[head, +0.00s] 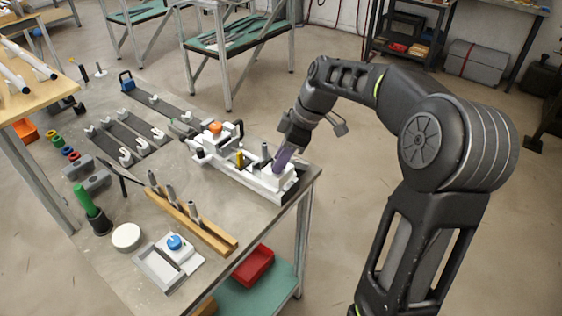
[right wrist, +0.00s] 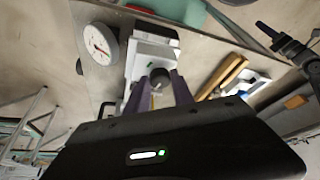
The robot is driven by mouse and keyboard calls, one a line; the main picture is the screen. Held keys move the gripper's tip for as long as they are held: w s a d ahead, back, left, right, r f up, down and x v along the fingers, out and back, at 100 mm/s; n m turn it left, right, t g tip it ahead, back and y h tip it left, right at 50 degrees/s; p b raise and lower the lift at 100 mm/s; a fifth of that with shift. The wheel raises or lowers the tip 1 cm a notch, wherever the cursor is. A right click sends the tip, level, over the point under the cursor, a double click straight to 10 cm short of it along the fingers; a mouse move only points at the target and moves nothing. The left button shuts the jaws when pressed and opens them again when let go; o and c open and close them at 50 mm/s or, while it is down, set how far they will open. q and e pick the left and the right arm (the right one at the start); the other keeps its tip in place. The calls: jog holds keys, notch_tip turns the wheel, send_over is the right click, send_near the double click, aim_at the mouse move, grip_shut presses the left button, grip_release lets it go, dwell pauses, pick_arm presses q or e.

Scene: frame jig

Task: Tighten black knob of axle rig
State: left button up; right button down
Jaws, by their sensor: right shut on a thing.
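The axle rig is a long white fixture (head: 225,167) near the table's right edge, with an orange part, a yellow part and dark posts on it. Its near end also shows in the right wrist view (right wrist: 150,50). My right gripper (head: 281,162) reaches down onto the rig's right end, its purple fingers low over a white block. In the right wrist view my right gripper (right wrist: 161,88) is shut on a dark round knob (right wrist: 160,76), which sits between the fingers. In the head view the fingers hide this knob. My left gripper is not in view.
A wooden block with upright pins (head: 190,222) lies in front of the rig. A white tray with a blue knob (head: 160,270), a white round piece (head: 126,237) and a green-handled tool (head: 86,203) stand nearer. A white-faced dial (right wrist: 100,43) is beside the rig.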

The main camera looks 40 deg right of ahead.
jog(key=m+h+b, duration=0.1)
jog(key=m, duration=0.2)
jog(key=shift+s+a+m+t, duration=0.1)
jog(key=shift+a+m+t, duration=0.05)
jog(key=shift+m+t, duration=0.2)
jog(key=m+h, duration=0.1)
jog(key=m, duration=0.1)
jog(key=m+h+b, duration=0.1)
jog(key=m, duration=0.1)
jog(key=m+b, duration=0.1)
jog(key=m, duration=0.1)
jog(key=shift+a+t+h, duration=0.25)
jog(key=shift+t+h, duration=0.1)
jog(key=shift+h, duration=0.05)
jog(key=m+h+b, duration=0.1)
jog(key=m, duration=0.1)
jog(key=m+h+b, duration=0.1)
jog(key=m, duration=0.2)
jog(key=shift+a+f+m+b, duration=0.15)
jog(key=shift+a+m+b, duration=0.05)
jog(key=shift+m+b, duration=0.15)
jog(key=shift+a+m+g+h+b, duration=0.1)
jog(key=shift+m+g+h+b, duration=0.6)
jog(key=shift+m, duration=1.2)
jog(key=c, duration=1.1)
grip_release()
jog(key=shift+r, duration=0.2)
